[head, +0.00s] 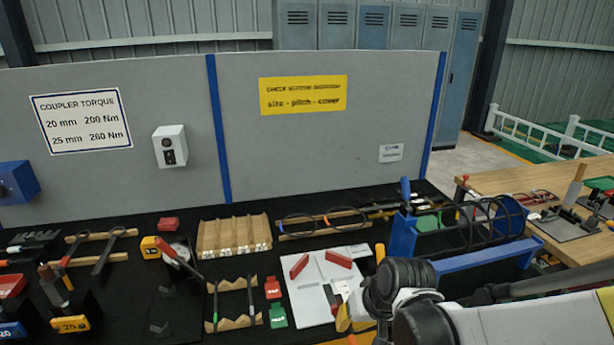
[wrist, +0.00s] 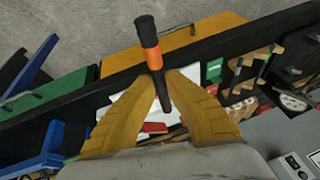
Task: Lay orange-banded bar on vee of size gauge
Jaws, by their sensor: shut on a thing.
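The orange-banded bar (wrist: 149,38) is dark with one orange band and shows in the wrist view between the two yellow fingers of my gripper (wrist: 160,78). My gripper is shut on it near the band, with the thick dark end sticking out past the fingertips. In the head view my gripper (head: 344,316) is at the lower middle, by the front of the white board; the bar cannot be made out clearly there. A device with a round pale dial (head: 181,249) stands at left centre and may be the size gauge; I cannot make out its vee.
A white board (head: 318,298) with red blocks lies beside my gripper. Wooden racks (head: 235,235) stand behind, and a wooden stand with dark bars (head: 233,305) is to the left. A blue frame with a dark wire cage (head: 470,228) is at right. Black bench surface shows between items.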

